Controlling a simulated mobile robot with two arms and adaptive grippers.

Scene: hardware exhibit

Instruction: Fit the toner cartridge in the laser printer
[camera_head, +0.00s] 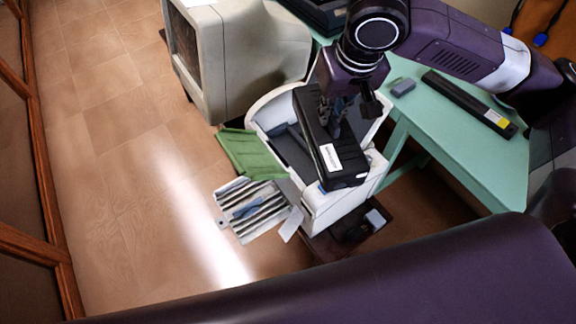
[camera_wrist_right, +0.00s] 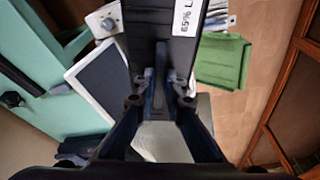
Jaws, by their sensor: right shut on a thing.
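The toner cartridge (camera_head: 318,128) is a long black box with a white label near its front end. My right gripper (camera_head: 336,122) is shut on its middle and holds it over the open top of the white laser printer (camera_head: 336,206). The cartridge lies lengthwise across the opening and hides part of the inside; I cannot tell whether it touches the printer. In the right wrist view, the fingers (camera_wrist_right: 160,95) grip the cartridge (camera_wrist_right: 150,45), and the printer's white-edged grey part (camera_wrist_right: 100,88) shows beside it. My left gripper is not in view.
A bulky beige monitor (camera_head: 238,62) stands behind and left of the printer. A green panel (camera_head: 252,152) and a striped tray (camera_head: 250,208) stick out at its left. A teal table (camera_head: 480,165) at right holds a long black bar (camera_head: 470,103) and a small grey block (camera_head: 403,87).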

